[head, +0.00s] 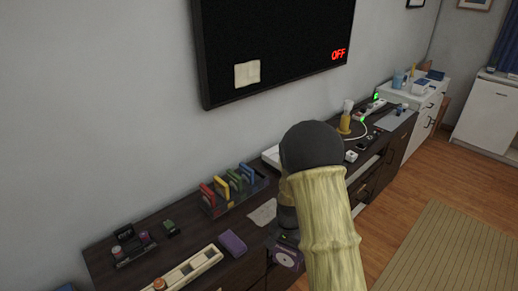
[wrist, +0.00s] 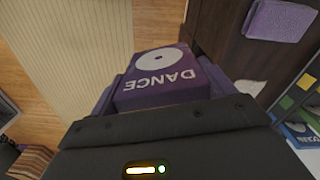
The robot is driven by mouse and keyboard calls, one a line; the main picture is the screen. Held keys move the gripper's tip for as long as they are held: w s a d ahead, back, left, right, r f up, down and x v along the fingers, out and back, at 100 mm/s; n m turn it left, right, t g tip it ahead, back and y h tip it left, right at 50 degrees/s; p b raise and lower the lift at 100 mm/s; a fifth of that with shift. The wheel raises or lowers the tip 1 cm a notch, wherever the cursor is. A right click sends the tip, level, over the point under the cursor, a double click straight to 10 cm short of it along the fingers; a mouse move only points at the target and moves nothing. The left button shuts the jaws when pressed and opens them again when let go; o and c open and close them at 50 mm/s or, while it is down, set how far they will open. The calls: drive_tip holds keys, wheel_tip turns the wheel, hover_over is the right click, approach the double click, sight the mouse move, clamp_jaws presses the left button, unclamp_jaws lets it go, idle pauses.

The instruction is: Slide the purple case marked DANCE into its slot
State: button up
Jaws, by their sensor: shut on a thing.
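The purple case marked DANCE (wrist: 158,92) is held in my gripper (wrist: 160,84), with its lettering and white disc facing the wrist camera. In the head view the case (head: 287,259) hangs at the front edge of the dark cabinet, below my arm. My gripper (head: 287,238) is shut on it and partly hidden by my arm. A rack (head: 210,208) with several coloured upright cases stands on the cabinet, to the left of and behind the held case. Part of the rack shows at the right edge of the wrist view. I cannot make out which slot is free.
A folded purple cloth (head: 232,243) lies on the cabinet (head: 190,222) left of my gripper; it also shows in the wrist view (wrist: 280,19). A long cream tray (head: 186,271) lies nearer the front. The television (head: 285,45) hangs above.

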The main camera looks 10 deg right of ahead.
wheel_tip(320, 180, down, 10)
drive_tip(key=s+n, duration=0.1)
drive_tip(key=n, duration=0.6)
drive_tip(key=shift+s+a, duration=0.1)
